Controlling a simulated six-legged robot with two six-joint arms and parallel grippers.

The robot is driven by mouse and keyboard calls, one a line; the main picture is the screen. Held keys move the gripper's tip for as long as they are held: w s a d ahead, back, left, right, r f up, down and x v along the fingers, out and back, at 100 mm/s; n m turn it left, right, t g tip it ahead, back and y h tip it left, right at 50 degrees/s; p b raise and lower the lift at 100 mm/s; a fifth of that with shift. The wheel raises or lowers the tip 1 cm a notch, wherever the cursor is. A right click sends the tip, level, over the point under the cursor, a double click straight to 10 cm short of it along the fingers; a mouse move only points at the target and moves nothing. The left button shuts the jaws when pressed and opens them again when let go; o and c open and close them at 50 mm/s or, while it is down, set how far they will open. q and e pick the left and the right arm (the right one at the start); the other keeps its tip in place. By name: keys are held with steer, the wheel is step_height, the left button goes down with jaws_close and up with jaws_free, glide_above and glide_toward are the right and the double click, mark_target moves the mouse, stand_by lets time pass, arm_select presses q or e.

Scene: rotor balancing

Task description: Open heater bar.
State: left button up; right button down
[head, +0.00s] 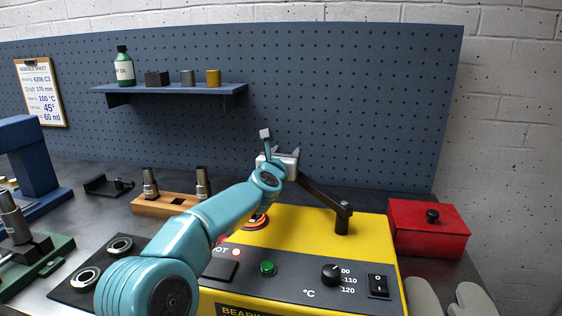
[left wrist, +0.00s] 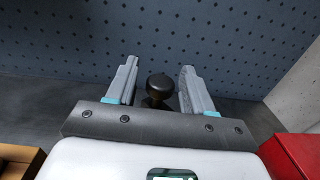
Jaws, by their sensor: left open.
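The heater's dark bar (head: 322,196) runs from a pivot post at the right of the yellow bearing heater (head: 372,232) back and left toward my left gripper (head: 286,155). In the left wrist view a black knob (left wrist: 160,88) stands between the two open fingers of my left gripper (left wrist: 156,82), with a gap on each side. The fingers do not appear to touch it. In the head view my wrist and gripper hide the bar's far end. My right gripper is in neither view.
A red box (head: 428,228) with a black knob stands right of the heater, with grey gloves (head: 468,300) in front. A wooden block (head: 165,205) with metal pieces is at left. The blue pegboard (head: 370,100) with a shelf (head: 175,88) closes the back.

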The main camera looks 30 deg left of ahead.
arm_select(q)
steer(key=s+d+b, duration=0.3)
steer(key=s+b, duration=0.2)
steer(key=s, duration=1.1)
steer(key=shift+r, duration=0.1)
